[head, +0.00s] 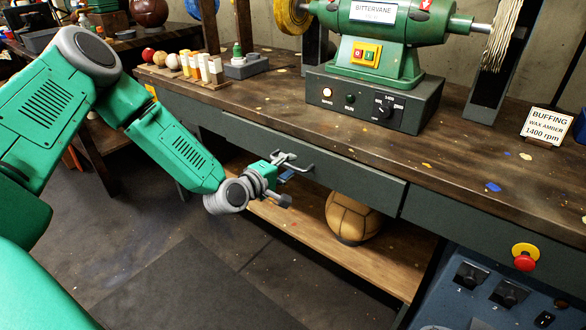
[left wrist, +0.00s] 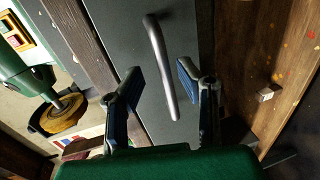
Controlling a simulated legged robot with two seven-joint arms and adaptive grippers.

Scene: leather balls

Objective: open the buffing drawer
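The buffing drawer (head: 355,181) is a dark grey front under the wooden bench top, and it looks flush with the bench. Its grey bar handle (head: 296,163) shows at the tip of my left arm. In the left wrist view the handle (left wrist: 164,70) runs lengthwise between the two fingers. My left gripper (head: 283,186) is at the handle. The left wrist view shows its fingers (left wrist: 158,82) spread, with a gap on each side of the handle. The fingers are partly hidden in the head view. My right gripper is not in view.
A tan leather ball (head: 352,218) sits on the lower shelf (head: 385,262). A red knob (head: 524,262) is at right. The floor in front is clear.

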